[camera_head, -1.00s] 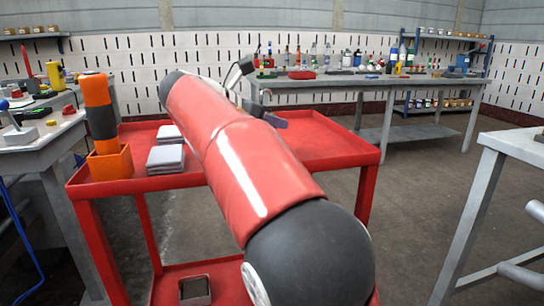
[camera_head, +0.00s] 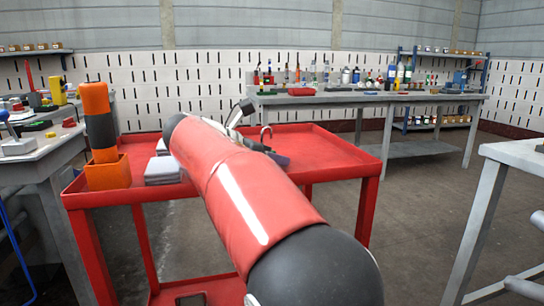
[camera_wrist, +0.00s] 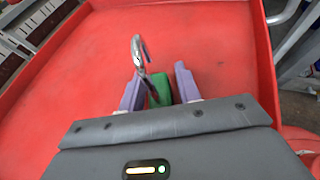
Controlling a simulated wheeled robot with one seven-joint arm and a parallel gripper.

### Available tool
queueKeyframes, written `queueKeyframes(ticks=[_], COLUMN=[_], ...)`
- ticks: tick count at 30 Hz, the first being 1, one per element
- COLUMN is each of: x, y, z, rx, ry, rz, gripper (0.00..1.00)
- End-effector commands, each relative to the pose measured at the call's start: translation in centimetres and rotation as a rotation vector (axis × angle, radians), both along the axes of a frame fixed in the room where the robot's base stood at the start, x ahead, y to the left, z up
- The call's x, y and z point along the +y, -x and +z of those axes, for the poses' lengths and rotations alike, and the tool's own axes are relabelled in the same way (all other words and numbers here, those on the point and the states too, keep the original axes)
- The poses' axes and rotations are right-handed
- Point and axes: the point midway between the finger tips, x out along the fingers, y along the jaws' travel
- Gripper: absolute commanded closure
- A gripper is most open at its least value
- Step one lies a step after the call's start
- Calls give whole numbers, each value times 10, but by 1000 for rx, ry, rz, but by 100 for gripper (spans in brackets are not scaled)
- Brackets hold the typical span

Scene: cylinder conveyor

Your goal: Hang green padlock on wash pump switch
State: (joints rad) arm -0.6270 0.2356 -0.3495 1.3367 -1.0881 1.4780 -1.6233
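My gripper (camera_wrist: 160,86) has purple fingers and is shut on the green padlock (camera_wrist: 159,91), with the green body between the fingertips. Its silver shackle (camera_wrist: 139,54) sticks up past the fingers. The red cart top fills most of the wrist view behind the padlock. I cannot make out the wash pump switch in either view.
The red cart (camera_head: 335,155) stands ahead, holding an orange-and-black item in an orange holder (camera_head: 107,174) and grey blocks (camera_head: 163,171). Cluttered benches stand at left (camera_head: 40,150) and at the back (camera_head: 355,98). A grey frame (camera_head: 482,195) is at right, with open floor between.

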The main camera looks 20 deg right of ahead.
Motion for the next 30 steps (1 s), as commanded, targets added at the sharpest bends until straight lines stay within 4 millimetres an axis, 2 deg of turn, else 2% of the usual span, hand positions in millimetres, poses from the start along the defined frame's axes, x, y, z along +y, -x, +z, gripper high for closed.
queueKeyframes(ticks=[12,17,27,30], x=[1,22,83,93], y=[0,8,33,38], z=[5,16,43,48], rx=[-1,0,0,1], ry=[-1,0,0,0], rz=[1,3,3,0], gripper=[59,59,59,59])
